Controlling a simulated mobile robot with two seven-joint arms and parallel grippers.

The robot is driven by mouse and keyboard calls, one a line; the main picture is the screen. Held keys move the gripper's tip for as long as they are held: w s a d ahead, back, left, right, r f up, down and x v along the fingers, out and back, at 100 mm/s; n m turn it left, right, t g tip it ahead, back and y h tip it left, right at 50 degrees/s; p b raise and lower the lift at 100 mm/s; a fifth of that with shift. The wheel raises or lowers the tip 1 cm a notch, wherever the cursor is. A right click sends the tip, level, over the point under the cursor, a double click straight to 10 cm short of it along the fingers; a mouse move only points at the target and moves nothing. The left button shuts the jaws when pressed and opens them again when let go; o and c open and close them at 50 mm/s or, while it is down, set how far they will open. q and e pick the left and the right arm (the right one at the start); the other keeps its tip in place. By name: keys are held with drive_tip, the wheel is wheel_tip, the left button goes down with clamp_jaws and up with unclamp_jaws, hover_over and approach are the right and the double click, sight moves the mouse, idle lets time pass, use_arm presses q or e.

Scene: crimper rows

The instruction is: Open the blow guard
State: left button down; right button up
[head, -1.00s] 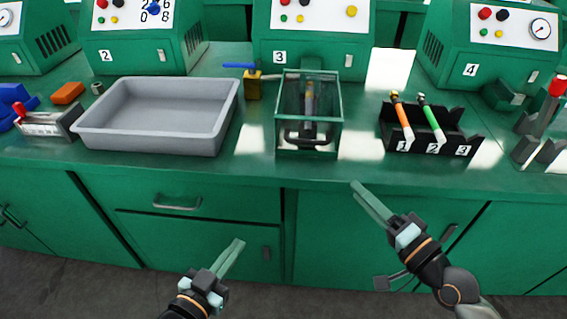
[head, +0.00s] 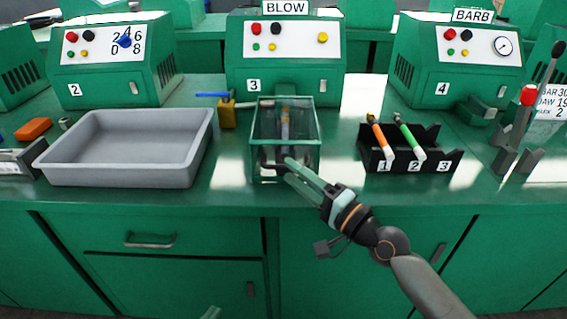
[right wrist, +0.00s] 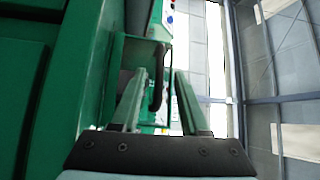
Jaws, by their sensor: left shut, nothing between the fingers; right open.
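The blow guard (head: 264,128) is a clear box with a green frame on the bench, in front of the machine labelled BLOW. It looks closed. Its dark handle (head: 268,168) is on the front, partly hidden by my right gripper. My right gripper (head: 288,168) is open with its fingertips at the handle. In the right wrist view the handle (right wrist: 157,80) appears between the two open fingers (right wrist: 160,88); contact cannot be told. Only a tip of my left gripper (head: 211,313) shows at the bottom edge, away from the guard and empty.
A grey tray (head: 125,181) lies left of the guard. A brass block with a blue lever (head: 228,115) stands close to the guard's left. A black rack (head: 440,160) with orange and green tools is to the right. The bench front edge runs below the guard.

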sight(285, 140)
drive_tip(key=shift+x, duration=1.85)
clamp_jaws()
